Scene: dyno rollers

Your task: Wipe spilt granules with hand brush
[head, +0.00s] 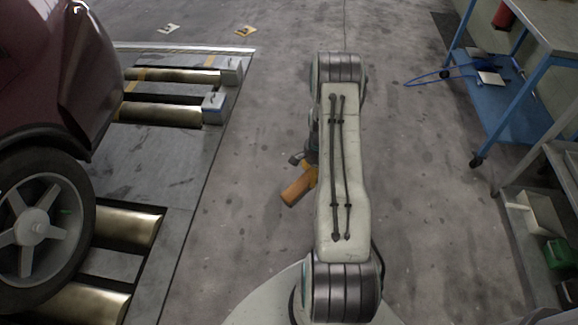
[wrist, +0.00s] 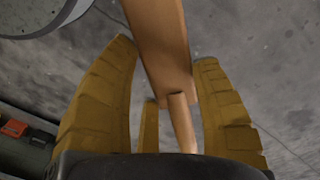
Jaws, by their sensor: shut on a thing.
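The hand brush (wrist: 160,40) has an orange-brown wooden block and a round handle. In the wrist view its handle runs down between the yellow fingers of my gripper (wrist: 164,54), which is shut on it. The block extends beyond the fingertips. In the head view the brush (head: 297,190) shows left of my arm, held over the grey floor. My gripper is mostly hidden behind my arm there, with only a bit of yellow (head: 311,176) showing. The bristles are not visible. I cannot make out any granules in either view.
A dark red car (head: 55,65) stands at left by metal rollers (head: 165,113) set in a floor frame. A blue trolley (head: 500,100) and a grey shelf with a white bin (head: 542,218) and green bin (head: 557,252) stand at right. The floor between is largely clear.

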